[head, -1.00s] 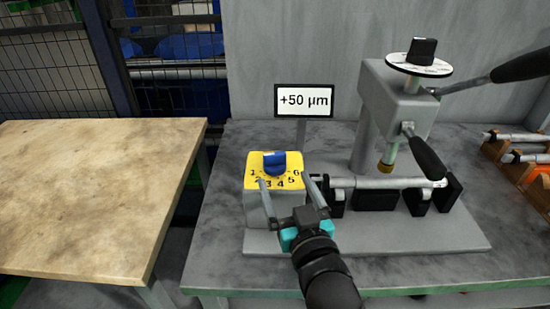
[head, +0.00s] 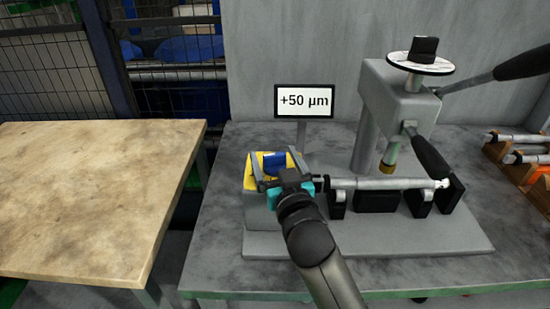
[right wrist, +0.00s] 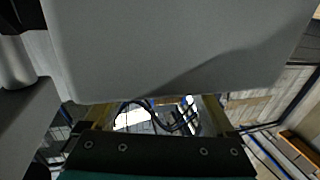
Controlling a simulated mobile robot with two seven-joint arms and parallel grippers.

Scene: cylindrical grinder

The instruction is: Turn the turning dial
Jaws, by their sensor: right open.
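The turning dial is a blue knob (head: 275,162) on a yellow plate (head: 249,180) with numbers, on top of a grey block (head: 256,212). My right gripper (head: 273,158) is open over the plate in the head view, with one finger on each side of the knob. I cannot tell whether the fingers touch it. The gripper hides most of the numbers. In the right wrist view a grey surface (right wrist: 180,50) fills the top and hides the fingertips; the knob does not show there. My left gripper is not in view.
A sign (head: 304,101) reads +50 µm behind the dial. To the right, a shaft (head: 385,183) lies on black supports beneath a grey press-like device (head: 397,100) with a black-handled lever. A bare wooden table (head: 95,200) stands at the left.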

